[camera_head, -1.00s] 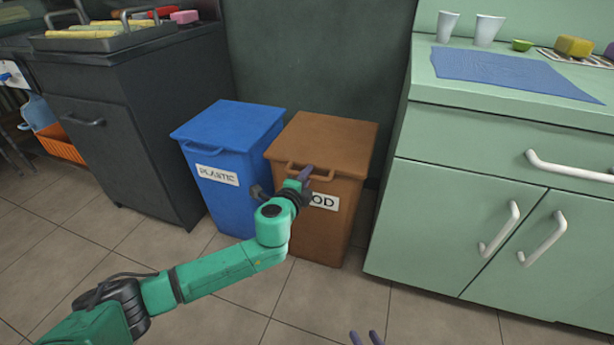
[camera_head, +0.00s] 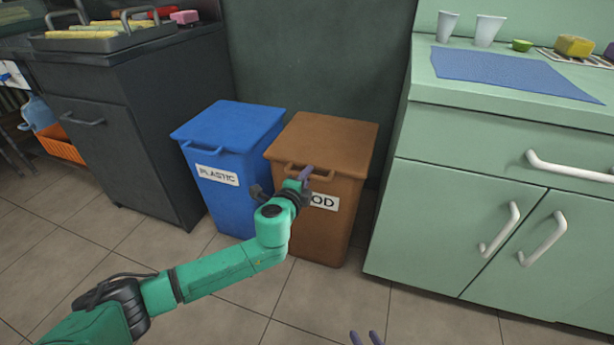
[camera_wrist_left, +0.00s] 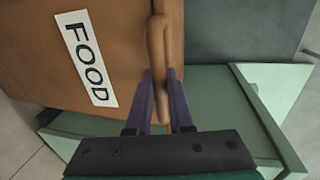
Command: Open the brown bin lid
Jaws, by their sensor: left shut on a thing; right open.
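The brown bin (camera_head: 312,229) stands on the floor with its lid (camera_head: 324,139) closed. Its front label, partly hidden by my left arm, reads FOOD in the left wrist view (camera_wrist_left: 86,58). A loop handle (camera_head: 322,176) sticks out from the lid's front edge. My left gripper (camera_head: 305,174) is at this handle. In the left wrist view its two purple fingers (camera_wrist_left: 161,95) lie on either side of the handle bar (camera_wrist_left: 156,45) and are shut on it. My right gripper (camera_head: 367,338) shows only as two fingertips, apart and empty, at the bottom edge of the head view.
A blue bin (camera_head: 228,130) labelled PLASTIC stands close to the left of the brown bin. A dark cabinet (camera_head: 130,130) is further left. A green counter (camera_head: 470,190) with white handles is close on the right. Tiled floor in front is clear.

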